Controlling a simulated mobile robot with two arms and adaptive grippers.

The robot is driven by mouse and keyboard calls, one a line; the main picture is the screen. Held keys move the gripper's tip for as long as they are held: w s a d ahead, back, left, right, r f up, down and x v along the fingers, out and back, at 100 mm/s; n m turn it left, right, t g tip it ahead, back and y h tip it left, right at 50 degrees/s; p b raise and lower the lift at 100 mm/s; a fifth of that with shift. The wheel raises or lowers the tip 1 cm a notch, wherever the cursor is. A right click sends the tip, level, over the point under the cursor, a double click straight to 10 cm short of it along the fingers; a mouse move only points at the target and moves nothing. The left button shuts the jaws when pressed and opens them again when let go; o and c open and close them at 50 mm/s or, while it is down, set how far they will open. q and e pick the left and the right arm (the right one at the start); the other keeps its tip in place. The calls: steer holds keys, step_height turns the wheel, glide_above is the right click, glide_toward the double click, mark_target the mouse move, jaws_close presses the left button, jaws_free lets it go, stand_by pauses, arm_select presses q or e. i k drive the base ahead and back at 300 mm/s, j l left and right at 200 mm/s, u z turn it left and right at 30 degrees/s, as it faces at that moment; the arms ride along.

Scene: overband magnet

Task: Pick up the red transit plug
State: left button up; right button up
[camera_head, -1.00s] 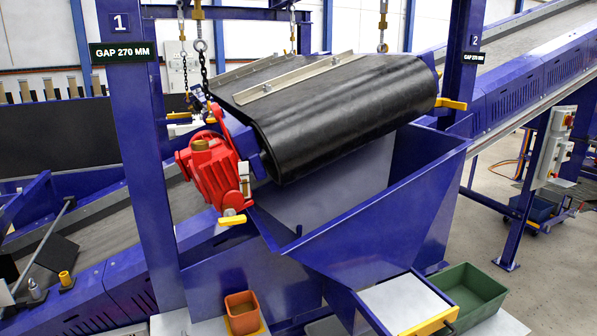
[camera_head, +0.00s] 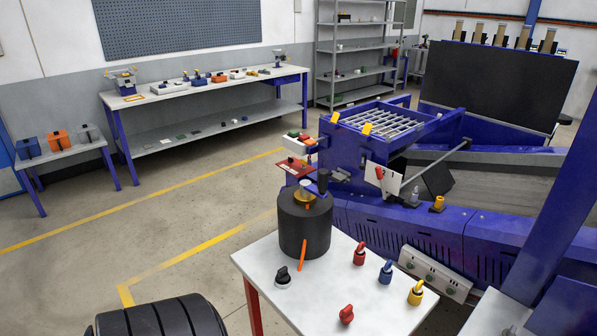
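Two red plug-like pieces are on a white-topped table with red legs (camera_head: 262,262) in the head view. One red piece (camera_head: 359,254) stands near the table's middle, right of a black cylinder. The other red piece (camera_head: 346,315) is nearer the front edge. I cannot tell which is the transit plug. A blue piece (camera_head: 386,272), a yellow piece (camera_head: 416,293) and a black piece (camera_head: 283,278) of similar shape stand on the same table. Neither of my grippers is in view.
The black cylinder (camera_head: 305,228) stands at the table's back, with an orange stick (camera_head: 302,255) by it. Blue machinery (camera_head: 420,242) borders the table behind and right. A dark ribbed shape (camera_head: 158,318) is at the bottom left. Open floor (camera_head: 170,240) lies left.

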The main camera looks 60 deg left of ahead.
mark_target(346, 315)
steer(key=u, duration=1.35)
